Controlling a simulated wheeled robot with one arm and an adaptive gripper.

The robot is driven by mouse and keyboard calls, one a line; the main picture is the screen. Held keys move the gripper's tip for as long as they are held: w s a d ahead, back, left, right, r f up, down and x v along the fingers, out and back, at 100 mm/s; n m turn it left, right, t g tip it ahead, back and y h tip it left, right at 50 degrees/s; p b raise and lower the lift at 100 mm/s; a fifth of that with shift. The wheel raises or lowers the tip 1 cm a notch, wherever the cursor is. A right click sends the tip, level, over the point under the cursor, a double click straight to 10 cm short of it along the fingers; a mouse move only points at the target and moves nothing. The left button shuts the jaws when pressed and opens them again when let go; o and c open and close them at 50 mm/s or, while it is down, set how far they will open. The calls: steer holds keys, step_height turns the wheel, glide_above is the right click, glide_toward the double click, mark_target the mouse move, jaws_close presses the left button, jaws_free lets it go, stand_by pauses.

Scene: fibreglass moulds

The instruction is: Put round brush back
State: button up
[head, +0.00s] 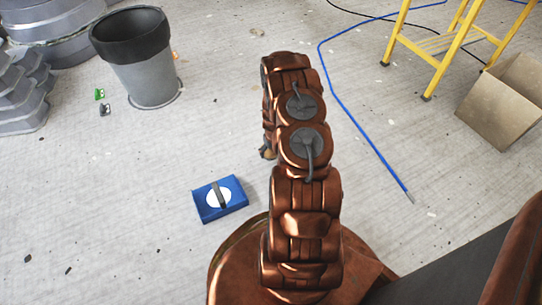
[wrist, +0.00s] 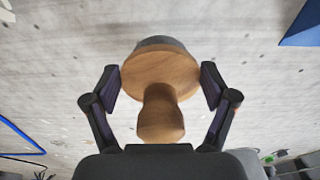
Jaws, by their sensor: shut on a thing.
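The round brush (wrist: 160,75) has a round wooden body and a wooden knob handle; a dark grey part shows behind its far edge. In the wrist view my gripper (wrist: 161,82) is shut on it, one finger on each side of the round body. The handle points back toward my palm. In the head view my arm hides most of the gripper; a small tan piece at the arm's left edge may be the brush. A flat blue block (head: 236,208) with a white disc and a dark bar lies on the floor, left of my arm. A blue corner shows in the wrist view (wrist: 302,32).
A grey bucket with a black rim (head: 140,75) stands at upper left, near stacked grey moulds (head: 22,95). A blue hose (head: 345,112) runs across the floor at right. A yellow ladder (head: 450,45) and an open cardboard box (head: 505,103) stand at far right. Floor around the block is mostly clear.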

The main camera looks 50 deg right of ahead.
steer(key=shift+w, duration=0.15)
steer(key=shift+f+b, duration=1.15)
steer(key=shift+f, duration=0.6)
steer(key=shift+f, duration=0.15)
steer(key=o, duration=0.9)
